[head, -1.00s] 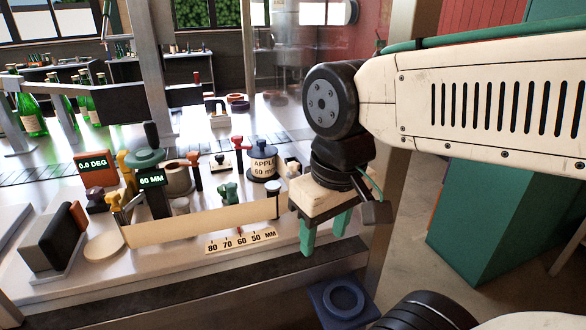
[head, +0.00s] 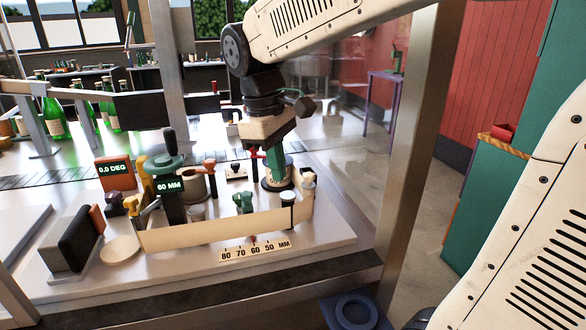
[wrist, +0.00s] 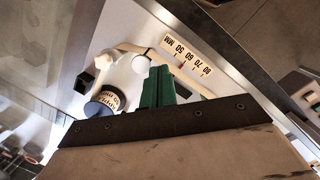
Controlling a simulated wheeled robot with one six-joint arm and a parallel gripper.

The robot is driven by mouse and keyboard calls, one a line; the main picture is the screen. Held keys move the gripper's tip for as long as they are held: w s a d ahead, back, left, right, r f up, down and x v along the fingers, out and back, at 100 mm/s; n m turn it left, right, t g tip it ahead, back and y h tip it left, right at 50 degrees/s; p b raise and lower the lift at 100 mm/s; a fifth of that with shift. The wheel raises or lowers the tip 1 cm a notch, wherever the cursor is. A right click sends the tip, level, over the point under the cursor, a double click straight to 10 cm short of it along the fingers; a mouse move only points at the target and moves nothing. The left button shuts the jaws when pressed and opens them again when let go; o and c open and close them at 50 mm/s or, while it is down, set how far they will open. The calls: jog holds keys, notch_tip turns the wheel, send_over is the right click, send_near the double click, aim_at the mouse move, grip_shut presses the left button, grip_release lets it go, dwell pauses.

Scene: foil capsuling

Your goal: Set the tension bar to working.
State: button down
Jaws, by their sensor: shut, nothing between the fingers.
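I cannot tell for sure which part is the tension bar. Two red-topped T-handles, one on the left (head: 210,168) and one on the right (head: 254,153), stand behind the cream strip (head: 215,232). My gripper (head: 276,165) is shut and empty, its green fingers pointing down in front of the labelled spool (head: 276,186), partly hiding it. In the wrist view, the shut green fingers (wrist: 158,88) show beside the spool (wrist: 104,101). A green knob-like part (head: 244,202) sits between the strip and the T-handles.
A black post with a 60 MM display (head: 170,190) and a 0.0 DEG display (head: 114,172) stand at left. A scale (head: 254,249) lies in front of the strip. A metal frame post (head: 412,150) rises at right. Green bottles (head: 53,118) stand behind. The plate's front right is clear.

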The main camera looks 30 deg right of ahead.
jog(key=w+r+n+h, duration=0.1)
jog(key=w+r+n, duration=0.4)
jog(key=w+n, duration=0.2)
jog(key=shift+w+d, duration=0.15)
jog(key=shift+d, duration=0.15)
send_near(310, 186)
jog(key=w+a+f, duration=0.3)
jog(key=a+f, duration=0.1)
jog(key=f, duration=0.1)
jog(key=d, duration=0.1)
jog(key=s+d, duration=0.1)
jog(key=d, duration=0.1)
jog(key=shift+s+d+f, duration=0.15)
jog(key=shift+s+f, duration=0.05)
jog(key=shift+s, duration=0.1)
